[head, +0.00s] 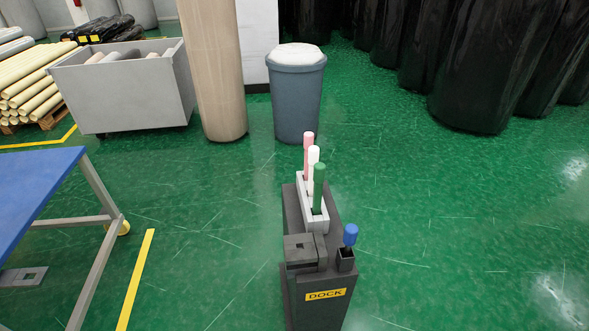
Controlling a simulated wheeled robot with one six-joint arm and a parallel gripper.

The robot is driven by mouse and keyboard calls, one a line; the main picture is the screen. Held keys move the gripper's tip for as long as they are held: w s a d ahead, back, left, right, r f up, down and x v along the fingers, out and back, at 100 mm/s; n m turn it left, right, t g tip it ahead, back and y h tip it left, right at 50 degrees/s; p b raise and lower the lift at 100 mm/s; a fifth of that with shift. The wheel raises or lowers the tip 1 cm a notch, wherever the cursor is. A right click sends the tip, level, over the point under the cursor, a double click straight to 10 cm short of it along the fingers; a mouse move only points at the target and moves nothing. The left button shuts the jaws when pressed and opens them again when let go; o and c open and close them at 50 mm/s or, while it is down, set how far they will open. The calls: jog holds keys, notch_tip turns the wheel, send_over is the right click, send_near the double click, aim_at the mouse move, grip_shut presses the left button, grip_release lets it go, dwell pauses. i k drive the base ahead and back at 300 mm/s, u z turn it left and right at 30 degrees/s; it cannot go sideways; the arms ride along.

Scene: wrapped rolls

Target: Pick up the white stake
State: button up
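The white stake (313,157) stands upright in the light grey slotted holder (307,221) on top of a dark dock stand. It is between a pink stake (308,142) behind it and a green stake (319,185) in front, which hides much of its lower part. A blue-topped stake (350,236) stands apart in a small dark socket at the stand's front right. My gripper does not show in the head view.
The dark stand (318,310) bears a yellow DOCK label. A blue table (38,190) is at the left. A grey bin (297,95), a tan roll (213,70) and a grey cart (130,95) stand behind. Green floor (460,220) at the right is clear.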

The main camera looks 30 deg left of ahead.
aim_at(314, 151)
jog(key=u, duration=0.85)
jog(key=i, duration=0.9)
jog(key=u, duration=0.9)
